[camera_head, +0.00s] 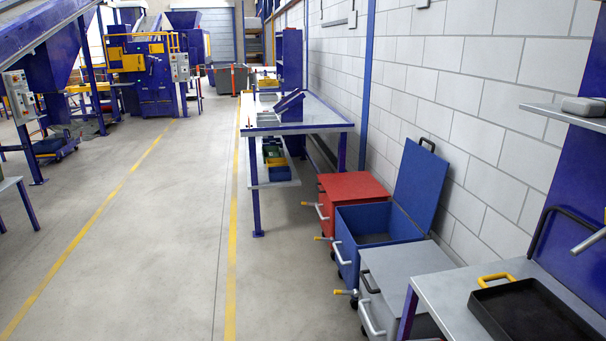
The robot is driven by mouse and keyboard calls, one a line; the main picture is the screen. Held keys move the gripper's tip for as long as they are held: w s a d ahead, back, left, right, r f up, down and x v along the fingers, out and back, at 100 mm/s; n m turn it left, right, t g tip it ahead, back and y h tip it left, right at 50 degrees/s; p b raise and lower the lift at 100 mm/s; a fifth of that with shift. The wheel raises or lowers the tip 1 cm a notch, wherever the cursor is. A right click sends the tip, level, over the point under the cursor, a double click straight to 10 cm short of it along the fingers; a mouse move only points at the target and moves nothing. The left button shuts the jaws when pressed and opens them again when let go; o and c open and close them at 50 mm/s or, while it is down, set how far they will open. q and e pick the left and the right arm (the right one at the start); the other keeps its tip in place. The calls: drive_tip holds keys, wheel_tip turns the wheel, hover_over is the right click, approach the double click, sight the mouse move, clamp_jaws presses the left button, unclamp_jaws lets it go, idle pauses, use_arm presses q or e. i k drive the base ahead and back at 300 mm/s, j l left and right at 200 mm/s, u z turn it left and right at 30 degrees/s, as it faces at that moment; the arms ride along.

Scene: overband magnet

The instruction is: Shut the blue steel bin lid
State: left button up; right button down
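The blue steel bin (378,225) stands on the floor against the right wall, between a red bin and a grey bin. Its lid (420,186) is open, raised at the back and leaning toward the wall, with a black handle (428,145) on its top edge. The inside of the bin shows and looks empty. A light grey handle (341,253) sits on its left side. Neither of my grippers is in view.
The red bin (352,187) and grey bin (402,268) are closed. A bench with a black tray (530,312) fills the lower right. A long workbench (318,116) stands beyond the bins. The floor (180,240) to the left is clear, with yellow lines.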

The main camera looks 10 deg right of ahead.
sight(422, 173)
drive_tip(key=i, duration=1.45)
drive_tip(key=i+z, duration=0.2)
drive_tip(key=i, duration=0.3)
drive_tip(key=i+j+z, duration=0.2)
drive_tip(key=i, duration=0.3)
drive_tip(key=i+j+z, duration=0.25)
drive_tip(key=i, duration=0.2)
